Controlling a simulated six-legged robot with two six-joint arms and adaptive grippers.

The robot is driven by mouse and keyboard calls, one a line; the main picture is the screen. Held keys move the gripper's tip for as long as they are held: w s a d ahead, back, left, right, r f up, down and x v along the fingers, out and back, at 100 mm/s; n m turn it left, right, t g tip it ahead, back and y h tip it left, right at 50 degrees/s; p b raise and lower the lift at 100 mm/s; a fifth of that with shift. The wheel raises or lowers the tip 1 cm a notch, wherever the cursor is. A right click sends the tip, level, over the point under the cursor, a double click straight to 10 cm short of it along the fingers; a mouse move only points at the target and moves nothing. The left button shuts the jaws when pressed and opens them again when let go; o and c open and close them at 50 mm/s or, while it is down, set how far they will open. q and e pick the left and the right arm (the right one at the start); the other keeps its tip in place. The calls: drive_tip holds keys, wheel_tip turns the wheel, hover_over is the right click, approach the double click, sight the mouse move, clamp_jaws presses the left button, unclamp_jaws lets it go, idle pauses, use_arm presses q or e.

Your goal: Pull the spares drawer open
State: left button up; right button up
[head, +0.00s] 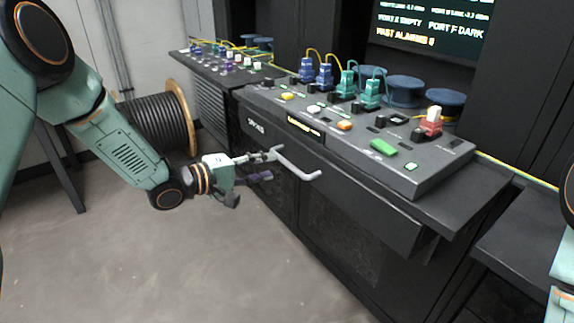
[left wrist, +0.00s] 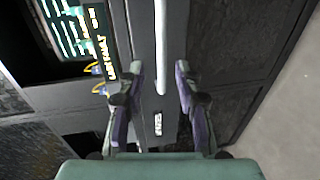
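The spares drawer (head: 345,185) is a long dark front under the console top, with a white label at its left end. Its pale bar handle (head: 298,166) stands out from the front. I cannot tell whether the drawer is fully shut. My left gripper (head: 268,166) is at the left end of the handle. In the left wrist view the handle (left wrist: 160,45) runs between the two spread fingers of the left gripper (left wrist: 159,75), with a gap on each side. My right gripper is out of view; only part of that arm shows at the right edge.
The grey console (head: 370,140) above the drawer carries colored connectors, buttons and a small display. A black cable reel (head: 155,122) stands behind my left arm. A lit screen (head: 430,25) hangs at the back. The floor in front is clear.

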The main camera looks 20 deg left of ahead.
sight(285, 164)
use_arm(q)
drive_tip(key=shift+b+x, duration=1.1)
drive_tip(key=shift+x, duration=2.75)
drive_tip(key=shift+f, duration=0.1)
drive_tip(key=shift+c, duration=0.2)
drive_tip(key=shift+s+a, duration=0.1)
drive_tip(key=c, duration=0.3)
clamp_jaws()
